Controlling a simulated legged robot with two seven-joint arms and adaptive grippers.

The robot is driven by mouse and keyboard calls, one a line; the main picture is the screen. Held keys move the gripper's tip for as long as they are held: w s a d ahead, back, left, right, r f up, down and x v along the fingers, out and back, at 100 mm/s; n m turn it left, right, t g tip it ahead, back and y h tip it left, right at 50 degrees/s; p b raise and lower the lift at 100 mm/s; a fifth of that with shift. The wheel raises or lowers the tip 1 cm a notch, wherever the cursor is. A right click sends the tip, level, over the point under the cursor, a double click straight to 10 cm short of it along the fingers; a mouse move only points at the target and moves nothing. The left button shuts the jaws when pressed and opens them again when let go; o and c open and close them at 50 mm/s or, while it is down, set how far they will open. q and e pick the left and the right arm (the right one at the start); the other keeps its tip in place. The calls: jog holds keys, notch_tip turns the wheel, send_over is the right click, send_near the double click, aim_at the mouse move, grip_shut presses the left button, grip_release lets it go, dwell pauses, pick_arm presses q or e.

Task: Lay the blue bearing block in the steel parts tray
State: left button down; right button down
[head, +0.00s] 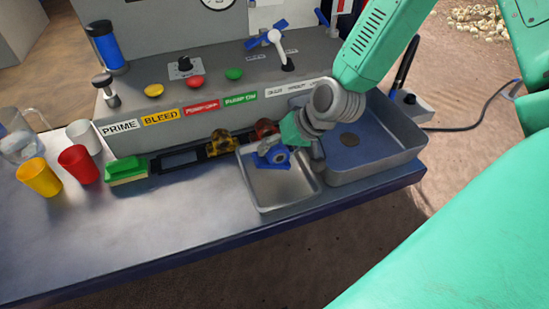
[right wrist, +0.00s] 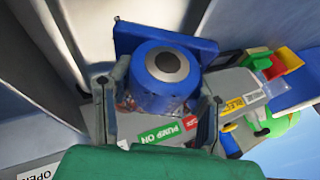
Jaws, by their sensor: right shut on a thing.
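The blue bearing block (head: 273,157) has a round housing with a grey bore and a flat blue base. My right gripper (head: 288,150) is shut on it and holds it over the steel parts tray (head: 284,201). In the right wrist view the block (right wrist: 162,78) sits between the two fingers of the gripper (right wrist: 160,100). The tray is a shallow square steel pan near the bench front. I cannot tell whether the block touches the tray floor. My left gripper is not in view.
A larger grey basin (head: 385,155) stands right of the tray. A green sponge (head: 127,171), a red cup (head: 78,163) and a yellow cup (head: 40,178) stand at the left. The control panel (head: 210,90) rises behind. The front left bench top (head: 130,235) is clear.

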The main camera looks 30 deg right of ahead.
aim_at(277, 158)
notch_tip(277, 158, down, 3)
jog(key=shift+d+f, duration=0.15)
jog(key=shift+f, duration=0.05)
jog(key=shift+a, duration=0.2)
jog(key=c, duration=0.8)
grip_release()
jog(key=shift+s+d+r, duration=0.1)
jog(key=shift+d+r, duration=0.05)
jog(key=shift+r, duration=0.05)
jog(key=p+v, duration=0.1)
jog(key=v, duration=1)
jog(key=shift+s+r, duration=0.15)
jog(key=shift+r, duration=0.15)
